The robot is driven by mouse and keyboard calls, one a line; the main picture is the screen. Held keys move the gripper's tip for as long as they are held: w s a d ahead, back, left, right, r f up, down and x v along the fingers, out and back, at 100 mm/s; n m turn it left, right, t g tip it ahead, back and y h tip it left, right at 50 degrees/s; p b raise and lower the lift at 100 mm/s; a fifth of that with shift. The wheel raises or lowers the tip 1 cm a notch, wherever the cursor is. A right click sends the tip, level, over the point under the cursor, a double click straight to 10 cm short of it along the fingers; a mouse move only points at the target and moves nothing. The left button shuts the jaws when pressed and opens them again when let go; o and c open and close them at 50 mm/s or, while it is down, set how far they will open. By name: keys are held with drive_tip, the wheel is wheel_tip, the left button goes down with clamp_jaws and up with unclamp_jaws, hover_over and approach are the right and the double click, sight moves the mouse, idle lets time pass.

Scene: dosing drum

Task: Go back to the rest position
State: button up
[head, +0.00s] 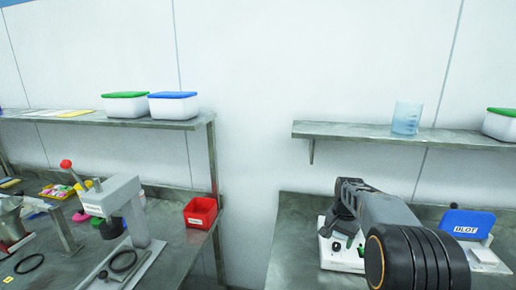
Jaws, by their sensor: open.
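My arm comes in from the lower right over the right-hand metal bench. My gripper (340,220) is at its far end, dark and pointing away to the left, above a white device (343,251) on that bench. The jaws are open and I see nothing held in them. My arm hides part of the device and of the bench behind it.
A blue BLOT box (467,222) stands right of my arm. Left, across a gap, a bench holds a press (125,205) with a red knob and a red bin (201,212). Wall shelves carry white lidded tubs (173,106) and a clear beaker (407,118).

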drive_tip(key=s+a+r+n+t, duration=0.1)
drive_tip(key=s+a+n, duration=0.3)
drive_tip(key=s, duration=0.8)
drive_tip(key=s+a+r+n+t, duration=0.2)
drive_tip(key=s+a+n, duration=0.2)
drive_tip(key=s, duration=0.8)
drive_tip(key=shift+a+r+t, duration=0.3)
drive_tip(key=shift+a+t, duration=0.1)
drive_tip(key=shift+a, duration=0.4)
